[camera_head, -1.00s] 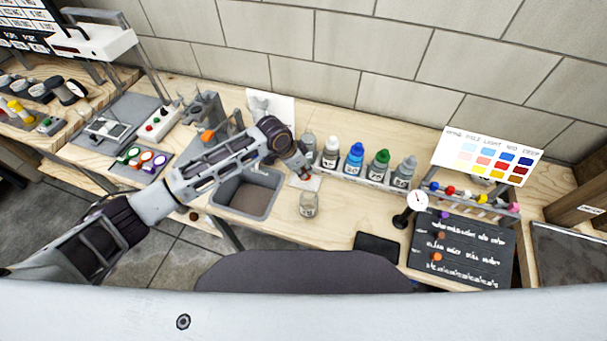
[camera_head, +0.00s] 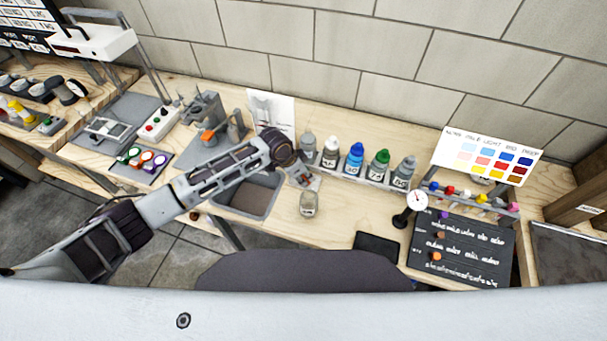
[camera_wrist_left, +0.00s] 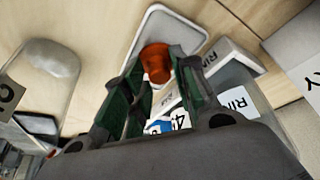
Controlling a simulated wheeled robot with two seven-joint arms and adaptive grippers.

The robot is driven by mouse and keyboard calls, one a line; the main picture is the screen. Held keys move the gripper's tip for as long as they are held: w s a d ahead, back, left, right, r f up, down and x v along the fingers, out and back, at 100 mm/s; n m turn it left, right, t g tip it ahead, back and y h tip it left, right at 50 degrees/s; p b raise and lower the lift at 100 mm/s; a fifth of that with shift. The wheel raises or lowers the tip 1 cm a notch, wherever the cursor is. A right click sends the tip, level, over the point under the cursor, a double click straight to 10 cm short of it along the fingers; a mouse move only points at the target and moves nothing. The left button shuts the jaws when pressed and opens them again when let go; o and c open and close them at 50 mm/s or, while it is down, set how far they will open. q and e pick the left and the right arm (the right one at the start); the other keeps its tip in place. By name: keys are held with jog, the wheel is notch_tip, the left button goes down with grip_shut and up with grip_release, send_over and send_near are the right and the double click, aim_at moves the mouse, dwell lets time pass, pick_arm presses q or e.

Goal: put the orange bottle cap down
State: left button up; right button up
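The orange bottle cap (camera_wrist_left: 155,63) shows in the left wrist view between the tips of my left gripper (camera_wrist_left: 160,75). The fingertips sit close against its sides, and the gripper looks shut on it. The cap is over a pale rounded tray (camera_wrist_left: 181,30); I cannot tell whether it touches the tray. My right gripper is not in view.
Behind and right of the gripper stands a row of dropper bottles, including a blue one (camera_head: 355,158) and a green one (camera_head: 378,164). A clear jar (camera_head: 308,205) stands just in front. The grey bin (camera_head: 229,211) lies to the left. A gauge (camera_head: 417,201) stands farther right.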

pick_arm(q)
jog(key=shift+o, duration=0.8)
jog(key=shift+r, duration=0.15)
jog(key=v, duration=1.2)
jog(key=shift+s, duration=0.15)
dwell(0.4)
